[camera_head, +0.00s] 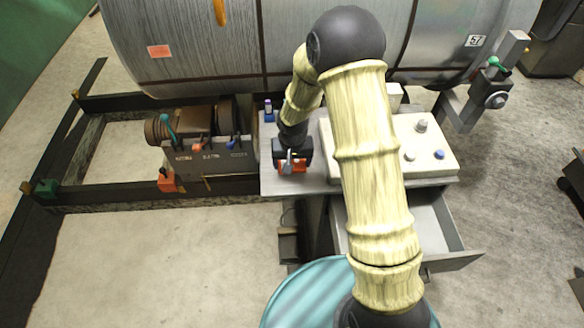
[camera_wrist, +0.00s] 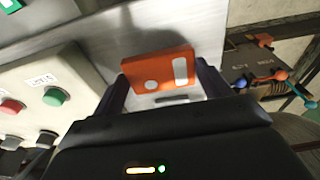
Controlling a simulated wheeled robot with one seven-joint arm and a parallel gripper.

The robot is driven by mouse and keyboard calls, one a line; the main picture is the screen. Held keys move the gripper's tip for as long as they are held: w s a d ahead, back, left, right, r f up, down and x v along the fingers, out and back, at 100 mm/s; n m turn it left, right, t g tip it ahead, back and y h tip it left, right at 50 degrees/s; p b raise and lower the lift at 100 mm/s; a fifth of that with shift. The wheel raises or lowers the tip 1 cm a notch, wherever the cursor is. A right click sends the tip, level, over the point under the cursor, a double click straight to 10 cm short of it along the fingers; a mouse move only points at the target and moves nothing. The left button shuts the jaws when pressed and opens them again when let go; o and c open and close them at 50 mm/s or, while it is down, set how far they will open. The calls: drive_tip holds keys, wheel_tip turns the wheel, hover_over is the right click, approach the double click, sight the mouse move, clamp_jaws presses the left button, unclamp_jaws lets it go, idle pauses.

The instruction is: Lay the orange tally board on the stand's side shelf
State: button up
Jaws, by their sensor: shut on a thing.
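The orange tally board (camera_head: 293,168) is between the fingers of my gripper (camera_head: 291,160), over the grey side shelf (camera_head: 271,186) left of the control box. In the wrist view the board (camera_wrist: 150,68), with a pale round spot and a pale bar on its face, sits between the two dark fingers of my gripper (camera_wrist: 162,84). My gripper is shut on it. Bare metal of the shelf (camera_wrist: 190,25) shows beyond the board. I cannot tell whether the board touches the shelf.
The control box (camera_head: 436,160) with knobs stands right of the shelf. A small blue and purple item (camera_head: 268,112) is at the shelf's back. A lever unit (camera_head: 205,150) stands close on the left. An open drawer (camera_head: 440,232) juts out below. A large metal cylinder (camera_head: 200,50) lies behind.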

drive_tip(key=shift+f, duration=1.85)
drive_tip(key=shift+a, duration=0.1)
drive_tip(key=shift+f, duration=0.1)
drive_tip(key=o, duration=1)
drive_tip(key=shift+r, duration=0.65)
drive_tip(key=r, duration=0.3)
drive_tip(key=s+r, duration=0.1)
drive_tip(key=r, duration=0.3)
drive_tip(key=s+r, duration=0.1)
drive_tip(key=r, duration=0.3)
